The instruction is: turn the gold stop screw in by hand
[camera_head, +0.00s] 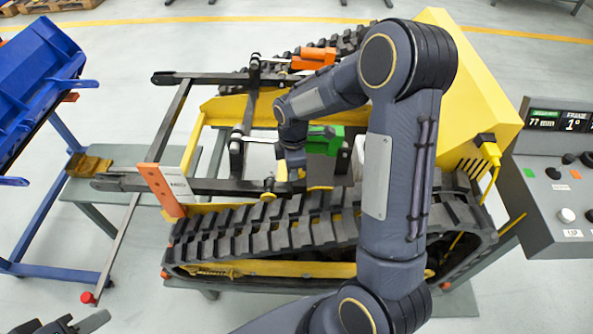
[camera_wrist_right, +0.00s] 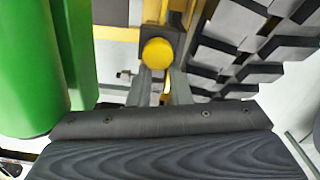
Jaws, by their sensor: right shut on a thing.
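The gold stop screw (camera_wrist_right: 158,52) shows its round yellow head in the right wrist view, at the ends of my right gripper's two grey fingers (camera_wrist_right: 160,88). The fingers stand on either side below the head, and the gripper is shut on the screw. In the head view my right gripper (camera_head: 297,163) reaches down to the carrier frame, beside the green cylinder (camera_head: 325,132); the fingertips are mostly hidden there. A gold round head (camera_head: 268,197) shows on the dark bar nearby. My left gripper (camera_head: 75,324) is cut off at the bottom left edge, its dark fingers apart and empty.
The yellow tracked carrier (camera_head: 487,110) fills the middle, with a black rubber track (camera_head: 270,235) in front. A blue bin (camera_head: 35,75) stands left. An orange block (camera_head: 158,185) sits on the frame. A control console (camera_head: 545,190) stands right.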

